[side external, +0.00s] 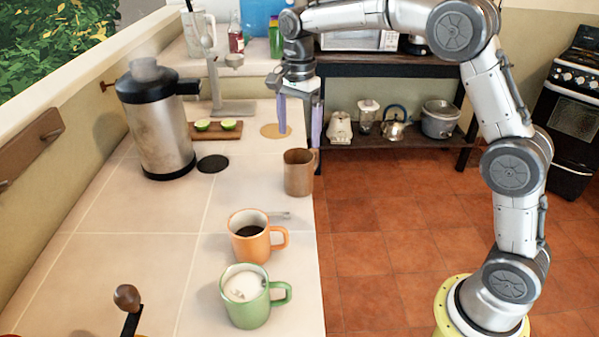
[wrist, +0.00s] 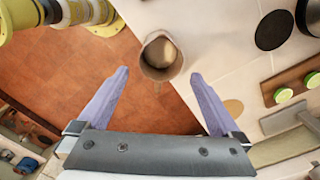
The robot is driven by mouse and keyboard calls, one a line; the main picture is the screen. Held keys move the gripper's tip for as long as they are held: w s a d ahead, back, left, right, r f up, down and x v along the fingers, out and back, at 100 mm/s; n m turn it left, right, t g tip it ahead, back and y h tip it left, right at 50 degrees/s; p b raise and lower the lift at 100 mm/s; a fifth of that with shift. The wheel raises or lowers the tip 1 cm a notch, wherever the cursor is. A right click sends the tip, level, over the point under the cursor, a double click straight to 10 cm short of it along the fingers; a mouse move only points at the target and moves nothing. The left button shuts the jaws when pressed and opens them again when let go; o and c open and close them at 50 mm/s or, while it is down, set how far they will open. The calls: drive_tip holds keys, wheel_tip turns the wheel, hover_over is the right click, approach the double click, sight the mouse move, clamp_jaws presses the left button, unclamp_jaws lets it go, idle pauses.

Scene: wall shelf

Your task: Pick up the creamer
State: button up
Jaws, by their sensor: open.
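The creamer is probably the brown metal pitcher (side external: 298,174), which stands upright near the counter's right edge. It also shows in the wrist view (wrist: 160,57) from above, with its open mouth up, just beyond the fingertips and centred between them. My gripper (side external: 300,140) has its two purple fingers pointing down, behind and above the pitcher in the side view. In the wrist view the fingers (wrist: 159,75) are spread wide with nothing between them. The gripper appears apart from the pitcher.
An orange mug (side external: 249,248) with dark coffee and a green mug (side external: 245,312) with a pale drink stand nearer the camera. A large kettle (side external: 155,125), a black coaster (side external: 213,163) and a board with lime halves (side external: 222,132) lie left. The counter drops off to the tiled floor (side external: 390,240).

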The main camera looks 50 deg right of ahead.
sight(299, 156)
wheel_tip(299, 156, down, 6)
drive_tip(key=shift+f, duration=0.15)
drive_tip(key=shift+d+f, duration=0.2)
drive_tip(key=shift+f, duration=2.5)
drive_tip(key=shift+w+r, duration=0.1)
drive_tip(key=c, duration=1.5)
drive_tip(key=shift+r, duration=0.2)
drive_tip(key=shift+c, duration=0.2)
